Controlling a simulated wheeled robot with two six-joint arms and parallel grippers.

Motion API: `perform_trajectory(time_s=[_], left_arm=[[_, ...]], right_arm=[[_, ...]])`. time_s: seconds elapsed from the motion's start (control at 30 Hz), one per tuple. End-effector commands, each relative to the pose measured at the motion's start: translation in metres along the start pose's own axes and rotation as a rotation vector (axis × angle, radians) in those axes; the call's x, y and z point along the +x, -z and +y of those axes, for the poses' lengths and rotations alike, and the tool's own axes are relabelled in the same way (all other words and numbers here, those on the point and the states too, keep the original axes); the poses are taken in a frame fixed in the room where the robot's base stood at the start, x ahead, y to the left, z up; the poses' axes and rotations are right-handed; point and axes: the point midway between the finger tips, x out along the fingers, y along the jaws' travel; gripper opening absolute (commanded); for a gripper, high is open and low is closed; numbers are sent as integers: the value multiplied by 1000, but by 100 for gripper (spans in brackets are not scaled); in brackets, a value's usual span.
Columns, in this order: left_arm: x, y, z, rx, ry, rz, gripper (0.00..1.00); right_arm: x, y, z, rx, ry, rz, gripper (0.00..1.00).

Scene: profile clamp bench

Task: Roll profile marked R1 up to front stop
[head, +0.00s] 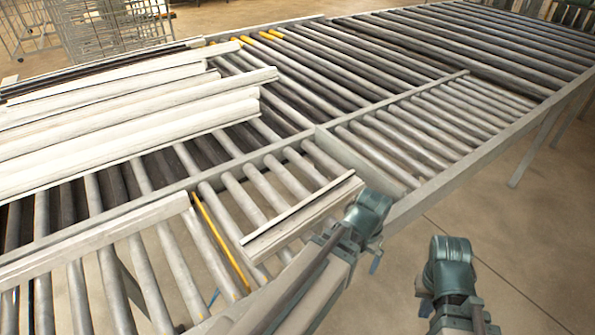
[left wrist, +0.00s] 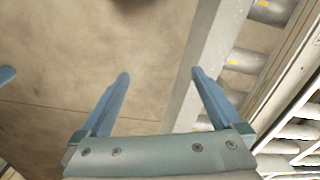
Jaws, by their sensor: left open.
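A short pale profile (head: 303,218) with a dark groove lies across the rollers of the near lane; no R1 mark is legible. A pale grooved length also shows at the right edge of the left wrist view (left wrist: 292,88). My left gripper (head: 375,258) is just beside the profile's near right end, by the bench's edge. In the left wrist view its two blue fingers (left wrist: 158,74) are apart and empty, over the side rail and floor. My right arm is off the bench at lower right; its gripper fingers are mostly hidden. I cannot pick out the front stop.
Several long white profiles (head: 130,112) lie on the far lane at left. A pale bar (head: 95,238) runs along the near lane at left. Rollers (head: 430,125) at right are clear.

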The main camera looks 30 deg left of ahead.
Motion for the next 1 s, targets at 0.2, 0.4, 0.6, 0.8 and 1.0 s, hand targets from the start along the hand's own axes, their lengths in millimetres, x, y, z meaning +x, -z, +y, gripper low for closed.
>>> perform_trajectory(time_s=[0.2,0.4,0.6,0.8,1.0], left_arm=[[-49,25,-71,-46,-56,78,100],[-50,40,-140,31,-91,182,100],[-55,44,-209,118,-84,293,100],[-58,41,-243,169,-63,350,100],[-58,41,-248,179,-60,359,100]], right_arm=[[-50,-3,5,3,1,-1,0],[-49,-3,4,3,1,-1,0],[-48,-3,4,3,1,-1,0],[-49,-3,4,3,1,-1,0],[-48,-3,4,3,1,-1,0]])
